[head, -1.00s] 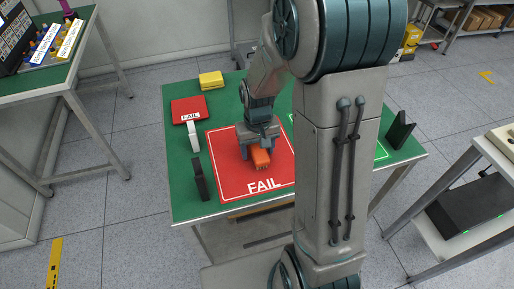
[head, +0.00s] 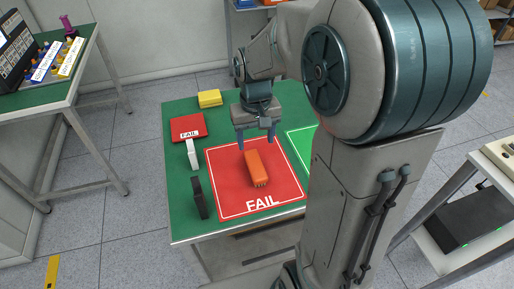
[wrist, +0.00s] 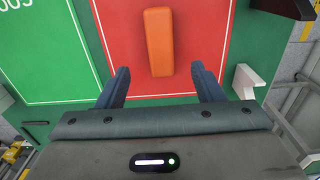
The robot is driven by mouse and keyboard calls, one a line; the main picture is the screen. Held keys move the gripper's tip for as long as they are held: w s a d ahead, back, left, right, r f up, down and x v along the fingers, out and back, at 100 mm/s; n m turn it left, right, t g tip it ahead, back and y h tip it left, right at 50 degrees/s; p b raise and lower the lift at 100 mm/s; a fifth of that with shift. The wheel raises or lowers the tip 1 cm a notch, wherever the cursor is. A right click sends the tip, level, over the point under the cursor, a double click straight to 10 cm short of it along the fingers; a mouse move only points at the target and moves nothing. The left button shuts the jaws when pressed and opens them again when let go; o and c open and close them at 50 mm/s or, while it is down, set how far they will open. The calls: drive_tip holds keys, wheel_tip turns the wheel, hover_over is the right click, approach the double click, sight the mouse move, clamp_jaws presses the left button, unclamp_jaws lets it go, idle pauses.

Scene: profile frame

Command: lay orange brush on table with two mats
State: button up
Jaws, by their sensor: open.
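The orange brush (head: 257,168) lies flat on the red FAIL mat (head: 230,195) on the green table (head: 185,226). It also shows in the wrist view (wrist: 158,42), just beyond my fingertips. The green mat (head: 300,147) is to the right of the red one, partly hidden by my arm. My gripper (head: 256,146) is open and empty above the red mat, raised and behind the brush in the head view. In the wrist view its two fingers (wrist: 162,78) stand apart, with the brush ahead of the gap between them.
A red FAIL box (head: 187,125), a white bracket (head: 193,154), a dark upright block (head: 199,198) and a yellow block (head: 209,98) stand along the table's left side. Another table (head: 60,90) is at the far left, and a shelf unit (head: 460,215) is at right.

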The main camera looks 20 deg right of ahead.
drive_tip(key=s+r+t, duration=0.2)
drive_tip(key=s+r, duration=0.1)
drive_tip(key=s, duration=1)
drive_tip(key=shift+s+a+r+t, duration=0.15)
drive_tip(key=shift+r+t, duration=0.15)
